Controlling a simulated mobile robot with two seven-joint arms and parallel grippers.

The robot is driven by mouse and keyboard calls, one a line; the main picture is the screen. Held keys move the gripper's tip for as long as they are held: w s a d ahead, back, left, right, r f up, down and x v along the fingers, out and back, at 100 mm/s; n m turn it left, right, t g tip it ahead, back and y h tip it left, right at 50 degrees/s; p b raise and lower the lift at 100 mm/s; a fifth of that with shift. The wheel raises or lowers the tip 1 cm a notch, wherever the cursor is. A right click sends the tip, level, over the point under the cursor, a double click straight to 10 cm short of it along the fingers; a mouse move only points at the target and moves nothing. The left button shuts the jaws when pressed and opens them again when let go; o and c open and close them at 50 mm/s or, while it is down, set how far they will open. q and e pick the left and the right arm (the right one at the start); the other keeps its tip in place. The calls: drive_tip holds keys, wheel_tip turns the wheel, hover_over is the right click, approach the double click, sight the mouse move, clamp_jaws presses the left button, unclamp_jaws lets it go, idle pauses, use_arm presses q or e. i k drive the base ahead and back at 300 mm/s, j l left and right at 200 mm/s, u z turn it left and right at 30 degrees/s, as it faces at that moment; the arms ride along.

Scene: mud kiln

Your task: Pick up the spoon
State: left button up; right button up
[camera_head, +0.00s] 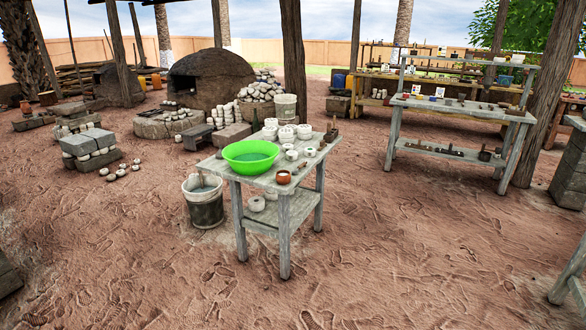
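I cannot make out a spoon for certain in the head view. A small weathered wooden table (284,235) stands in the middle. On it are a bright green basin (250,154), a small reddish-brown cup (283,177) at the front edge, and several white bowls (287,134) toward the back. Small brownish items lie along its right side, too small to name. A dark container (331,134) stands at its far right corner. Neither of my grippers is in view.
A grey bucket (204,204) stands on the ground left of the table. A domed mud kiln (212,80) is behind it. A shelved bench (455,108) stands at the right, beside a wooden post (545,95). The sandy ground (400,250) in front is open.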

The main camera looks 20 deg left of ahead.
sight(294, 172)
drive_tip(key=i+j+u, duration=0.1)
drive_tip(key=i+u, duration=0.7)
drive_tip(key=i+l+u, duration=0.1)
drive_tip(key=i, duration=0.25)
drive_tip(key=i+l+u, duration=0.1)
drive_tip(key=i, duration=0.3)
drive_tip(key=i+l+u, duration=0.1)
drive_tip(key=i, duration=0.25)
drive_tip(key=i+l, duration=0.25)
drive_tip(key=i, duration=0.25)
drive_tip(key=i+l, duration=0.25)
drive_tip(key=i, duration=0.25)
drive_tip(key=i+l, duration=0.25)
drive_tip(key=i, duration=0.25)
